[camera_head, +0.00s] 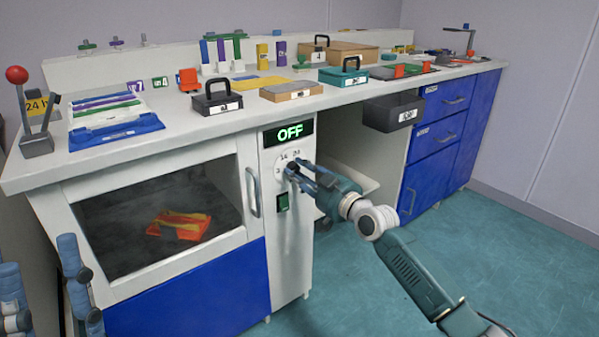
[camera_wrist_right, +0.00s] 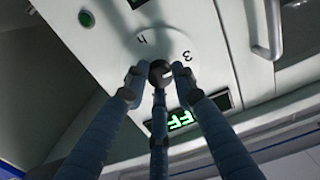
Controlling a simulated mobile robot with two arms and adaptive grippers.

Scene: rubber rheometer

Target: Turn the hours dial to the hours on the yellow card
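The yellow card (camera_head: 36,106) stands at the far left of the bench and reads "24 h". The hours dial (camera_head: 280,168) is a white disc on the oven's front panel, with small numbers around a dark knob. In the right wrist view the knob (camera_wrist_right: 159,73) sits between the fingertips of my right gripper (camera_wrist_right: 158,77), which close around it and appear to touch it. A "3" and a partly readable number show on the disc. My right gripper (camera_head: 297,170) partly covers the dial in the head view. My left gripper (camera_head: 45,290) is at the lower left edge, fingers apart, empty.
A display (camera_head: 289,133) above the dial reads "OFF". A green switch (camera_head: 282,202) is below it. The oven door handle (camera_head: 253,192) is close on the left. The bench top (camera_head: 215,122) holds several boxes and coloured parts.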

